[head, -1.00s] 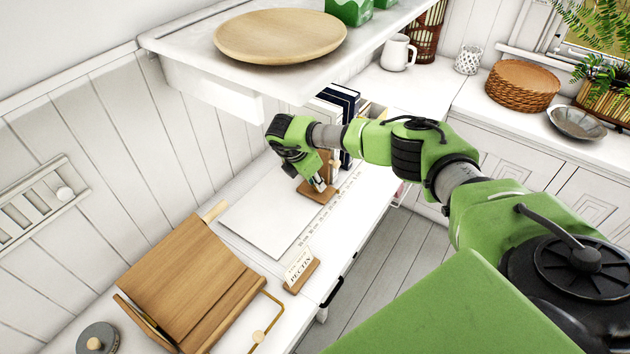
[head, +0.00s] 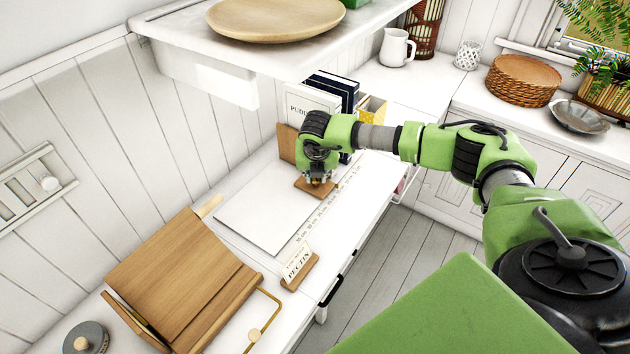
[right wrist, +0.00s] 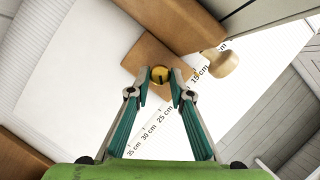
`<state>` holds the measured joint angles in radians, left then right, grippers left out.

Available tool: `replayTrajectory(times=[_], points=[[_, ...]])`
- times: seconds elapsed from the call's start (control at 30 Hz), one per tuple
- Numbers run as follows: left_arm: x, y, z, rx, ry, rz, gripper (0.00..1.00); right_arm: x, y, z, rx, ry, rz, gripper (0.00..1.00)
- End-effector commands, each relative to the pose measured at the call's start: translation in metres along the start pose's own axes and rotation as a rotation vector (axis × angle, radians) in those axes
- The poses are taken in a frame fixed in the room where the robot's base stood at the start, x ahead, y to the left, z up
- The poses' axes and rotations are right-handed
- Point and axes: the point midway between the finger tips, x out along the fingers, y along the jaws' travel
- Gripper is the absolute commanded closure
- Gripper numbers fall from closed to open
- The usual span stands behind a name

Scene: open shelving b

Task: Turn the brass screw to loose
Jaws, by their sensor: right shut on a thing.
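The brass screw (right wrist: 160,75) is a round, slotted yellow head on a small brown wooden base in the right wrist view. My right gripper (right wrist: 160,82) has its two fingertips on either side of the screw head, shut on it. In the head view my right gripper (head: 318,178) points down at the wooden base (head: 316,188), and the screw is mostly hidden there. How far the screw is turned cannot be told. My left gripper is not in view.
A white board (head: 262,215) with a centimetre scale lies beside the base. Books (head: 330,92) stand behind my gripper. A pectin card (head: 297,265) and a wooden book stand (head: 185,268) are nearer. A shelf with a wooden plate (head: 275,18) overhangs the back.

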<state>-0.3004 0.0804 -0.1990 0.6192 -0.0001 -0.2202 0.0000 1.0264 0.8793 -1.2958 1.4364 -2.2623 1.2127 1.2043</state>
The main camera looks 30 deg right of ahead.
Motion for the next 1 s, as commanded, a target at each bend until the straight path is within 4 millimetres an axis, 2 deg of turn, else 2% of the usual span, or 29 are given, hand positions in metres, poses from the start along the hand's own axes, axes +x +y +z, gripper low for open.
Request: replayTrajectory(times=[0.03, 0.5, 1.0], points=[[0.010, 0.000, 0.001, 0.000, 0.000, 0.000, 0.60, 0.005, -0.002, -0.002, -0.037, -0.001, 0.016, 1.00], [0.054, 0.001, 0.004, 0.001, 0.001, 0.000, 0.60, 0.004, -0.006, 0.000, -0.436, -0.001, 0.182, 1.00], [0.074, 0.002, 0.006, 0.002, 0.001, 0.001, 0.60, 0.002, -0.008, 0.003, -0.691, 0.001, 0.285, 1.00]])
